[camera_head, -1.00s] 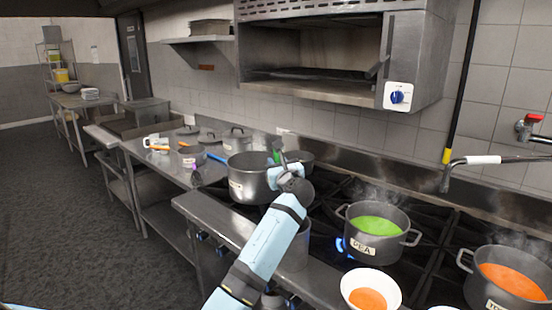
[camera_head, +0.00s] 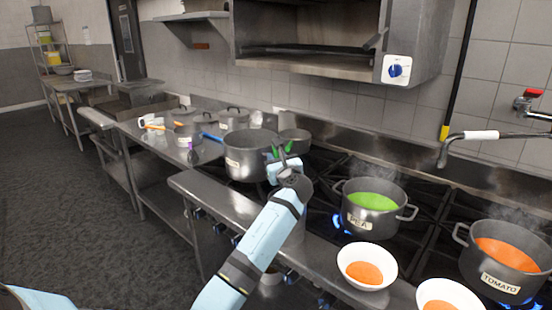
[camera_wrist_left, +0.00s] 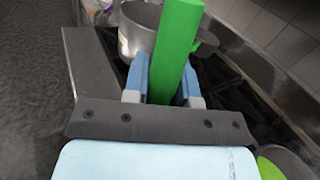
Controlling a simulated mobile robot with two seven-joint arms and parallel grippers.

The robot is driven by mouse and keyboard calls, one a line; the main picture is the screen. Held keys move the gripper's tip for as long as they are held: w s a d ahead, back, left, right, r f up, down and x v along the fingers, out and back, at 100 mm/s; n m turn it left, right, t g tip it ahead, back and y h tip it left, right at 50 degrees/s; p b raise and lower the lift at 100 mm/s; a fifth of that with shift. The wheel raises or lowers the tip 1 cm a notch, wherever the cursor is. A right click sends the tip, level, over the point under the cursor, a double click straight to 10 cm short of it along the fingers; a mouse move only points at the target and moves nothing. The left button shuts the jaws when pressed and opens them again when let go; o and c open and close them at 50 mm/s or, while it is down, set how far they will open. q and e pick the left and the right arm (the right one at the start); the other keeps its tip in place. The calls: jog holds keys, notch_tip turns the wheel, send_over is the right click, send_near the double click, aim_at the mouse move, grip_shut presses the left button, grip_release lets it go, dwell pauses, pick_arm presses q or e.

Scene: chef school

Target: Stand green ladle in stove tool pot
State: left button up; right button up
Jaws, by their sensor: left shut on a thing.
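The green ladle shows as a thick green handle (camera_wrist_left: 178,45) in the left wrist view. It stands between the two blue fingers of my left gripper (camera_head: 282,155), which is shut on it. In the head view only small green bits (camera_head: 275,151) show at the fingers, in front of the large pot's right side; the ladle's bowl is hidden. A steel cylinder (camera_head: 297,232) stands at the stove's front edge, partly behind my left arm; it may be the stove tool pot, but its opening is hidden. My right gripper is not in view.
A large grey pot (camera_head: 246,165) stands left of my gripper. Steaming pea (camera_head: 372,222) and tomato (camera_head: 498,280) pots are at right, with blue flame visible. White soup bowls (camera_head: 350,276) line the front edge.

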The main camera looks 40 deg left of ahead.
pick_arm(q)
jog(key=o, duration=1)
jog(key=r+v, duration=0.1)
jog(key=v, duration=1.2)
jog(key=s+d+f+n+t+h+p, duration=0.1)
jog(key=s+d+f+n+h+p, duration=0.15)
jog(key=s+d+f+h, duration=0.6)
jog(key=s+d+f+n+t+h+p, duration=0.1)
jog(key=s+f+n+h+p, duration=0.15)
jog(key=f, duration=1.05)
jog(key=s+d+f+n+h+p, duration=0.1)
jog(key=s+d+f+n+h, duration=0.1)
jog(key=s+n, duration=0.3)
jog(key=s+d+f+n+g+h+p, duration=0.1)
jog(key=s+d+f+n+h, duration=0.1)
jog(key=s, duration=0.7)
jog(key=s+d+f+n+h+p, duration=0.2)
jog(key=s+d+f+n+h, duration=0.1)
jog(key=s+d+n, duration=0.2)
jog(key=shift+s+d+n+g+h, duration=0.15)
jog(key=shift+s+n+g+h, duration=0.2)
jog(key=shift+s+n, duration=1.25)
